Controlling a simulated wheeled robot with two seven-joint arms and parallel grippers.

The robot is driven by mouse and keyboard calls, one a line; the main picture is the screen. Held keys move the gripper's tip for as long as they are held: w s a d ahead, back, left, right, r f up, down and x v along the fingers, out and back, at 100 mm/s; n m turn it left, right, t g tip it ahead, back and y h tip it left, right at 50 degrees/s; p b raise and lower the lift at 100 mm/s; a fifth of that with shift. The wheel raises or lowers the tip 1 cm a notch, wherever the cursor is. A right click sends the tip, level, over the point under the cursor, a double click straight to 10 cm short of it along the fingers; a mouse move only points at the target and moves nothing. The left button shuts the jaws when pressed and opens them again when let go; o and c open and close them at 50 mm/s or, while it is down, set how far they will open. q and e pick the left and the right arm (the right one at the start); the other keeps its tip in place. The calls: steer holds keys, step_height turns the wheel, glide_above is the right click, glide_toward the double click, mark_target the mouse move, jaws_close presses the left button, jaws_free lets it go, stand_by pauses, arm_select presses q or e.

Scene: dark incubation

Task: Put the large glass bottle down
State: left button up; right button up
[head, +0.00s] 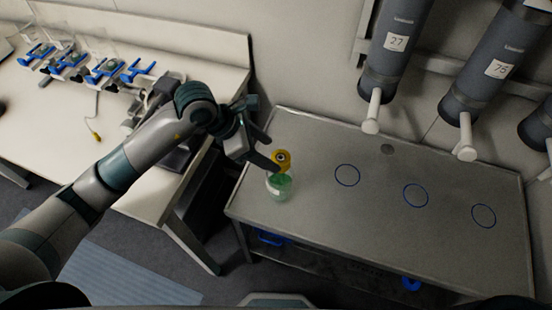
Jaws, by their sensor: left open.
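The large glass bottle (280,188) is clear with a greenish tint and has a yellow top part (283,157). It appears to stand upright on the left end of the grey metal table (385,240). My left gripper (269,152) is open, with its fingers close to the bottle's yellow top. I cannot tell whether a finger touches it. My right gripper is not in view.
Several blue rings (347,175) mark the table top to the right of the bottle, with free room around them. Grey cylinders labelled 27 (397,42) and 78 (499,68) hang above the table's back. A white bench (60,120) with blue-based equipment stands at left.

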arm_select(q)
steer(key=b+v, duration=0.1)
steer(key=v, duration=0.4)
